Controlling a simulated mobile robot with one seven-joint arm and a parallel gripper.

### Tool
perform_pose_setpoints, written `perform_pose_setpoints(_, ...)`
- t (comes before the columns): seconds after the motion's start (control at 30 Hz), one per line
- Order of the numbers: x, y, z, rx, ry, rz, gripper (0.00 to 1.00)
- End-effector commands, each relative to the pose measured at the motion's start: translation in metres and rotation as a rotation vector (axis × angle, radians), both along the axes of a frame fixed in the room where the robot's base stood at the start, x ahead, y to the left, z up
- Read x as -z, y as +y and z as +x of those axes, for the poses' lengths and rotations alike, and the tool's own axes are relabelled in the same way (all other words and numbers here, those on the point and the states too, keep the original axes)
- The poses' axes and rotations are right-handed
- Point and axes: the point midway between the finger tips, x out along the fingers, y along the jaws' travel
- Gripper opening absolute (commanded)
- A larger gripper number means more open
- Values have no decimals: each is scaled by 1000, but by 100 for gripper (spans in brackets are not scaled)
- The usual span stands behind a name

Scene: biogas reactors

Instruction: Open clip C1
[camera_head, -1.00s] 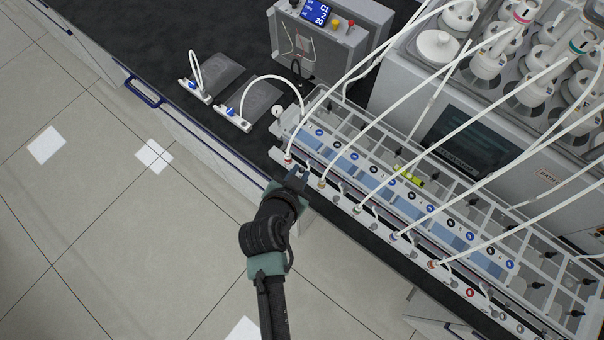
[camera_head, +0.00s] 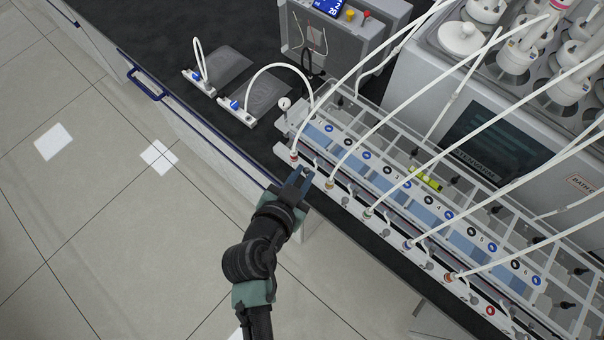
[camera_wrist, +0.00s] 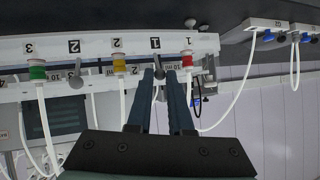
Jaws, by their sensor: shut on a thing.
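Clip C1 is a small white block with a blue lever. In the wrist view its label shows at the upper right (camera_wrist: 268,27); in the head view it seems to be the clip nearer the rack (camera_head: 237,107), with a white tube looping from it. My gripper (camera_head: 303,176) is at the rack's left front end, well to the right of that clip. In the wrist view my gripper (camera_wrist: 161,75) has its fingers close together on a grey lever (camera_wrist: 157,80) below the label 1, beside the red-collared port (camera_wrist: 188,60). The fingers partly hide this lever.
A second blue-levered clip (camera_head: 198,79) lies farther left. The long white rack (camera_head: 385,215) has several ports with white tubes arching over it. A grey box with a display (camera_head: 340,30) stands behind. The dark bench top left of the clips is clear.

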Motion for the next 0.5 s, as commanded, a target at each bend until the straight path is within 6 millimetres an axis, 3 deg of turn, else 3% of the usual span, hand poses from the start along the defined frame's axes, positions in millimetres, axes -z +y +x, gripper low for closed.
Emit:
perform_pose_setpoints(0.03,-1,0,1,-1,-3,0,0)
perform_pose_setpoints(0.07,-1,0,1,-1,-3,0,21)
perform_pose_setpoints(0.23,-1,0,1,0,-2,0,49)
perform_pose_setpoints(0.5,0,0,0,0,0,0,49)
